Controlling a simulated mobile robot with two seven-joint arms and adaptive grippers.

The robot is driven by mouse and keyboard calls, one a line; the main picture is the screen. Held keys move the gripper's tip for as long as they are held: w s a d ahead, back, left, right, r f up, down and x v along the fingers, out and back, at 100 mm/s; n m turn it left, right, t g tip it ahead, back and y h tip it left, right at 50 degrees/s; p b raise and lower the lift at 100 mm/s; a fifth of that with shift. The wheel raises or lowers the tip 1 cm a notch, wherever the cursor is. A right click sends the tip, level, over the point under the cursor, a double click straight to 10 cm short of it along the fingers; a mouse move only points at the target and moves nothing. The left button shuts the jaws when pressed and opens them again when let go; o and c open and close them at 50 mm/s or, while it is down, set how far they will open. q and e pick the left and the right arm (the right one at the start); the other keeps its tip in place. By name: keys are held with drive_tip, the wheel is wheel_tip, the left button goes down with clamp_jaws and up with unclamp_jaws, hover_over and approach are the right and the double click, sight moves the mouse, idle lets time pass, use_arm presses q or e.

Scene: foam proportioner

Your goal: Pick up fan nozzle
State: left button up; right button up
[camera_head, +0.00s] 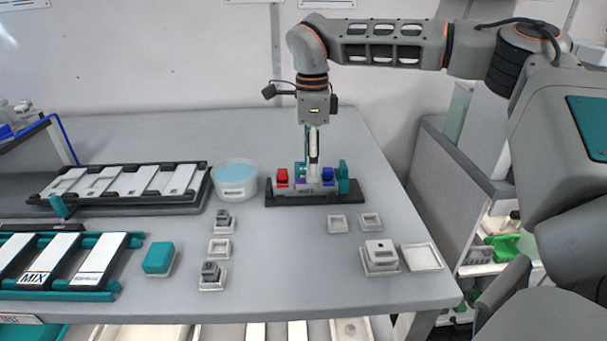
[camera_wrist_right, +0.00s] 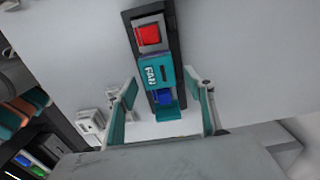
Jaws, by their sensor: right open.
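The fan nozzle shows in the right wrist view as a teal block marked FAN (camera_wrist_right: 158,73), seated on a black holder (camera_wrist_right: 128,20) between a red block (camera_wrist_right: 148,35) and a blue block (camera_wrist_right: 164,97). In the head view the holder (camera_head: 345,197) stands at the back right of the table, and the gripper mostly hides the nozzle. My right gripper (camera_head: 313,162) points down at the holder's middle. Its open fingers (camera_wrist_right: 170,92) appear on either side of the holder in the wrist view, holding nothing. Their exact height over the nozzle is unclear. My left gripper is out of view.
A tub of blue liquid (camera_head: 236,180) stands just left of the holder. A black rack of white panels (camera_head: 125,185) lies further left. In front are several small square trays, a teal block (camera_head: 158,258) and a white block (camera_head: 380,253). A wall is behind.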

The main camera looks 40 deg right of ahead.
drive_tip(key=c, duration=1)
